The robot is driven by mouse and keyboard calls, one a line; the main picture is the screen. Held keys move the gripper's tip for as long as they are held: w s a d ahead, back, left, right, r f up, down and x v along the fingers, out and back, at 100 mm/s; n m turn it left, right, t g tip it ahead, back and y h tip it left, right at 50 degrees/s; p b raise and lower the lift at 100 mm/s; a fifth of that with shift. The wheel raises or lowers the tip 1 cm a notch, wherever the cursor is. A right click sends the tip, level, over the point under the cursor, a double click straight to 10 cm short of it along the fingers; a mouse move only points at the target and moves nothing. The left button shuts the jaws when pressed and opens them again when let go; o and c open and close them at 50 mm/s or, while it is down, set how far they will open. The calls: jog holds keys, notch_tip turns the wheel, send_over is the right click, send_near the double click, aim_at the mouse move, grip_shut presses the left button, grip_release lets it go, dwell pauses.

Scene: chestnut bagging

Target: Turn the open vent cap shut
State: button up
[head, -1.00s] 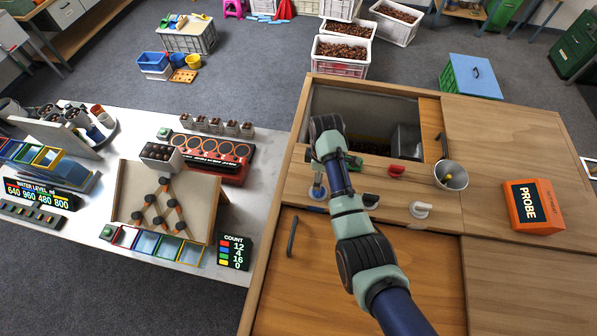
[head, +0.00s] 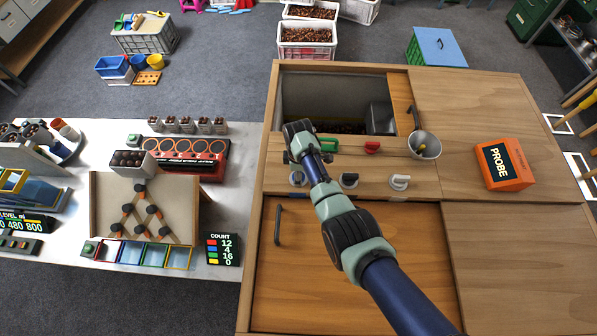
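Several caps and knobs sit on the wooden panel in front of the open bin. The front row has a grey-blue cap (head: 298,179), a dark cap (head: 348,180) and a white cap (head: 399,182). Behind them are a green cap (head: 328,145) and a red cap (head: 372,147). I cannot tell from their shape which one is open. My gripper (head: 300,154) is over the left end of the panel, near the grey-blue and green caps. My wrist hides most of it, so its fingers and any contact are unclear.
The open bin (head: 310,95) lies just behind the panel, with a metal scoop (head: 424,145) at its right. An orange PROBE box (head: 505,165) stands on the right lid. A door handle (head: 278,225) stands up in front. The wooden lids are mostly clear.

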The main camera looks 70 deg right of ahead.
jog(key=c, duration=0.9)
jog(key=shift+o, duration=0.2)
jog(key=shift+m, duration=0.4)
jog(key=m, duration=0.8)
jog(key=shift+m, duration=0.3)
jog(key=m, duration=0.4)
jog(key=shift+m, duration=2.1)
